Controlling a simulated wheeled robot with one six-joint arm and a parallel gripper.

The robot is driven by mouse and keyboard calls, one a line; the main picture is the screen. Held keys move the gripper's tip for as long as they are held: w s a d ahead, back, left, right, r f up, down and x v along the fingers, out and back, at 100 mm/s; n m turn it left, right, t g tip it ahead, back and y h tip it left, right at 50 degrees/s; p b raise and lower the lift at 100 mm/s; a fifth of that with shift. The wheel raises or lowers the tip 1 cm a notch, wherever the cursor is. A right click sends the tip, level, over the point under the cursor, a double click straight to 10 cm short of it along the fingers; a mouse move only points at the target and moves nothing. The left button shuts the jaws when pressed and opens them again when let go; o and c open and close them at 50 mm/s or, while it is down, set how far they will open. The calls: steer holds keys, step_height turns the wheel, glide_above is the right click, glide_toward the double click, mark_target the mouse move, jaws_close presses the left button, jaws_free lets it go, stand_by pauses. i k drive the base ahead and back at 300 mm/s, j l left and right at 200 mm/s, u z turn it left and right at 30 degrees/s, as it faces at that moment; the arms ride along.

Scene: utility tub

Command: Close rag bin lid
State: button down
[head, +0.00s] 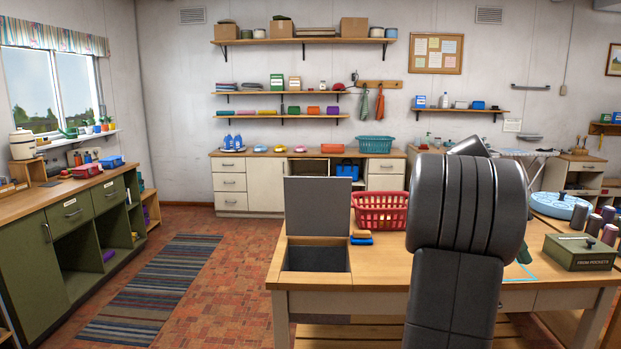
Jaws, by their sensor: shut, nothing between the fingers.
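The rag bin (317,270) is a square opening with a dark inside, set into the left end of the wooden worktable. Its grey lid (318,207) stands upright along the back edge of the opening, so the bin is open. What lies deep inside the bin cannot be made out. My thick dark arm rises in front of the table, to the right of the bin and apart from the lid. My gripper is not visible; the arm hides whatever is behind it.
A red basket (380,211) and a sponge stack (361,238) stand just right of the lid. A green box (579,253), dark spools (594,224) and a blue round case (560,206) are at the table's right. Floor left of the table is clear, with a striped rug (155,285).

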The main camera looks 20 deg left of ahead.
mark_target(314, 207)
steer(key=i+j, duration=0.1)
steer(key=j, duration=0.45)
steer(key=i+j, duration=0.15)
steer(key=j, duration=0.4)
steer(key=i+j+z, duration=0.1)
steer(key=j, duration=0.5)
steer(key=i+j, duration=0.1)
steer(key=j, duration=0.45)
steer(key=i+j, duration=0.1)
steer(key=j, duration=0.45)
steer(key=i+j, duration=0.2)
steer(key=j, duration=0.2)
steer(key=i+j+z, duration=0.1)
steer(key=j, duration=0.25)
steer(key=i+j, duration=0.25)
steer(key=j, duration=0.15)
steer(key=i+j, duration=0.2)
steer(key=j, duration=0.2)
steer(key=i+j+z, duration=0.1)
steer(key=j, duration=0.25)
steer(key=i+l, duration=0.15)
steer(key=i, duration=0.7)
steer(key=l+z, duration=0.05)
